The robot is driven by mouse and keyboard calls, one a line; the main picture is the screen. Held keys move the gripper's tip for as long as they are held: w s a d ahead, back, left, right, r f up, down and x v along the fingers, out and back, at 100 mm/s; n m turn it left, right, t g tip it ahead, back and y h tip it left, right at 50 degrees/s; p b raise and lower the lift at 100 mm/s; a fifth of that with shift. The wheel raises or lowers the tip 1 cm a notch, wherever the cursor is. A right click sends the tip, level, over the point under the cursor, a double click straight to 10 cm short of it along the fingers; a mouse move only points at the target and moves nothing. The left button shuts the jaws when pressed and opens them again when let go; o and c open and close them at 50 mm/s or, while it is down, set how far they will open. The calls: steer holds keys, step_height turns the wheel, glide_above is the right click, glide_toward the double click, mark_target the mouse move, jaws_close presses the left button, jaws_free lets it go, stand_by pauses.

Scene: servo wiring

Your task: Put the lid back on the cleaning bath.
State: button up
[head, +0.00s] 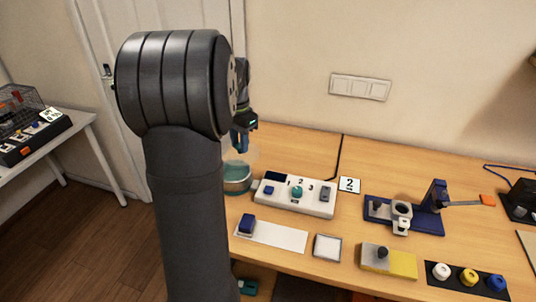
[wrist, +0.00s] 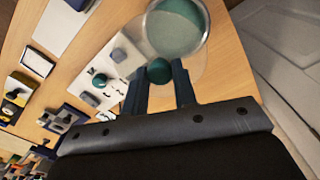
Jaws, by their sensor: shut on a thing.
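The cleaning bath (head: 237,186) is a round vessel with teal liquid, standing on the table left of the white control box. It also shows at the top of the wrist view (wrist: 176,30), with its liquid uncovered over most of its width. My gripper (head: 240,142) is above the bath in the head view, partly hidden by my arm. In the wrist view my gripper (wrist: 160,80) is shut on the teal knob (wrist: 159,70) of the lid. The lid (wrist: 193,66) is a clear disc, faint to see, held above the table and overlapping the bath's near edge in the picture.
The white control box (head: 325,206) with a teal knob is right of the bath. A blue block (head: 247,223) on a white strip, a framed pad (head: 327,246) and a blue fixture (head: 425,221) stand further along. The wall is behind.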

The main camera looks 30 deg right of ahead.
steer(key=w+a, duration=0.1)
steer(key=w, duration=0.1)
steer(key=shift+w+a+f, duration=0.2)
steer(key=shift+w+a, duration=0.1)
steer(key=shift+a, duration=0.1)
step_height(320, 180, down, 6)
steer(key=shift+f, duration=0.25)
stand_by(2.1)
steer(key=o, duration=1.1)
steer(key=shift+o, duration=0.3)
steer(key=o, duration=0.4)
